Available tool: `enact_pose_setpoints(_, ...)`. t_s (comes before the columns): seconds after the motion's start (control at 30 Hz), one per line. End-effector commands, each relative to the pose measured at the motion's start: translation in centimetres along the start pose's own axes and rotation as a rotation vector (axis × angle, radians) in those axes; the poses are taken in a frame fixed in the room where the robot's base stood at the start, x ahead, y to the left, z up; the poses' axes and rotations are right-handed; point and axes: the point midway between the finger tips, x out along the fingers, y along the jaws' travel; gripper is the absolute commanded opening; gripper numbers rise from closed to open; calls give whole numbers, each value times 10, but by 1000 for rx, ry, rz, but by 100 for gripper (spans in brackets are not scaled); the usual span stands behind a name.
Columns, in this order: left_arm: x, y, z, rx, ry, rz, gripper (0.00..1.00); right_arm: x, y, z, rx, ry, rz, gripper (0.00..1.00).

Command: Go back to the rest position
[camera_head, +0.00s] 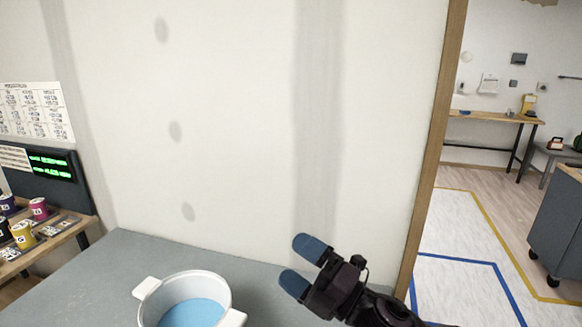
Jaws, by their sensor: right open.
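My right gripper (304,264) comes in from the lower right, dark with blue fingertips. Its two fingers are apart and nothing shows between them. It is above the right part of the grey table (130,262), in front of the white wall panel (240,120). My left gripper is not in view.
A white bucket (222,287) with blue contents stands on the table, left of my right gripper. A wooden edge (434,150) ends the panel on the right. Colored cans (39,208) sit on a shelf at left. A dark cabinet (558,232) stands at right, with open floor beside it.

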Motion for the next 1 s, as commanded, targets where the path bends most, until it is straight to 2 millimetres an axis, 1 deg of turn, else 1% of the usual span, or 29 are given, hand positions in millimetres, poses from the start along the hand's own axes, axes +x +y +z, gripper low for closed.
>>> enact_pose_setpoints(0.03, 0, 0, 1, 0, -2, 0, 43, -12, -9, 15, 142, -108, 1, 95)
enact_pose_setpoints(0.1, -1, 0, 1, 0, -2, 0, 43, -32, -23, 36, 334, -250, 6, 95)
enact_pose_setpoints(0.17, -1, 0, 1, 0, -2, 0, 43, -51, -38, 51, 485, -364, 11, 95)
enact_pose_setpoints(0.2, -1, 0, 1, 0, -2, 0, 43, -66, -48, 59, 580, -438, 16, 95)
enact_pose_setpoints(0.27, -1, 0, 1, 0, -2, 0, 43, -89, -66, 68, 714, -544, 23, 95)
enact_pose_setpoints(0.3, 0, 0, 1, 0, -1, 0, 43, -106, -77, 73, 795, -612, 28, 95)
enact_pose_setpoints(0.37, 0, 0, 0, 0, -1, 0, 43, -132, -95, 76, 909, -708, 37, 95)
enact_pose_setpoints(0.4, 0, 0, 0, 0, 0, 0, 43, -150, -107, 77, 977, -770, 43, 95)
enact_pose_setpoints(0.43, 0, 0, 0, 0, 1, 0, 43, -164, -115, 77, 1024, -815, 49, 95)
enact_pose_setpoints(0.53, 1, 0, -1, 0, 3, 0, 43, -211, -142, 71, 1156, -954, 65, 95)
enact_pose_setpoints(0.57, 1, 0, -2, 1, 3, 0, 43, -224, -149, 68, 1191, -992, 72, 95)
enact_pose_setpoints(0.6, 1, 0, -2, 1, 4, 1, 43, -243, -158, 63, 1230, -1041, 81, 95)
enact_pose_setpoints(0.67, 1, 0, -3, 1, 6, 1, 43, -271, -170, 54, 1278, -1108, 98, 95)
enact_pose_setpoints(0.7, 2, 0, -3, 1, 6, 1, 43, -289, -177, 47, 1305, -1152, 109, 95)
enact_pose_setpoints(0.77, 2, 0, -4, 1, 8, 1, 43, -317, -188, 35, 1332, -1220, 121, 95)
enact_pose_setpoints(0.8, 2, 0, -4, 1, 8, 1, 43, -335, -193, 27, 1343, -1264, 126, 95)
enact_pose_setpoints(0.9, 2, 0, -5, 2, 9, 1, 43, -372, -206, 3, 1367, -1358, 128, 95)
enact_pose_setpoints(1.0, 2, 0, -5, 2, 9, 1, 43, -397, -215, -20, 1388, -1422, 118, 95)
